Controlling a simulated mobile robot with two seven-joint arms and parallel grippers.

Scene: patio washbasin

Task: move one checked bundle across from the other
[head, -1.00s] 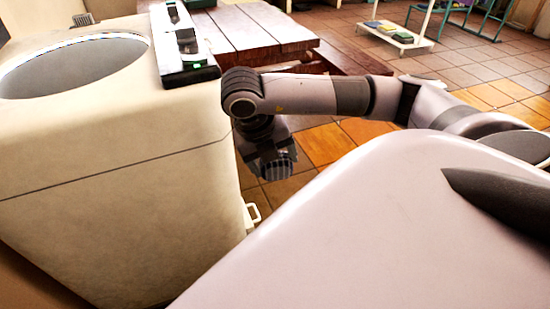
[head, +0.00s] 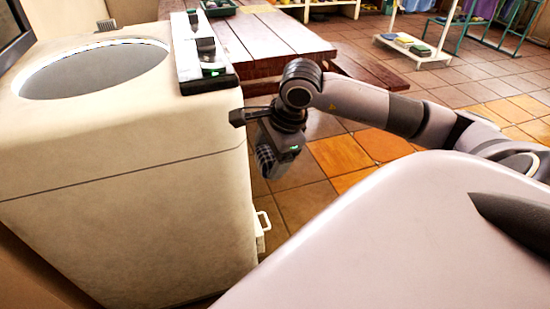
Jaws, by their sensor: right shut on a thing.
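My right gripper (head: 273,150) hangs beside the right side of the cream washbasin block (head: 120,175), above the tiled floor. It is shut on a small dark checked bundle (head: 265,160), which shows at its lower left end. Part of the bundle is hidden by the gripper. I cannot make out a second checked bundle in this view. My left gripper is not in view.
The basin block has a large round opening (head: 95,72) and a black-and-white strip with dark items (head: 208,65) on its right edge. A wooden table and bench (head: 270,40) stand behind. A white rack (head: 420,50) is at the back right. Tiled floor is open at right.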

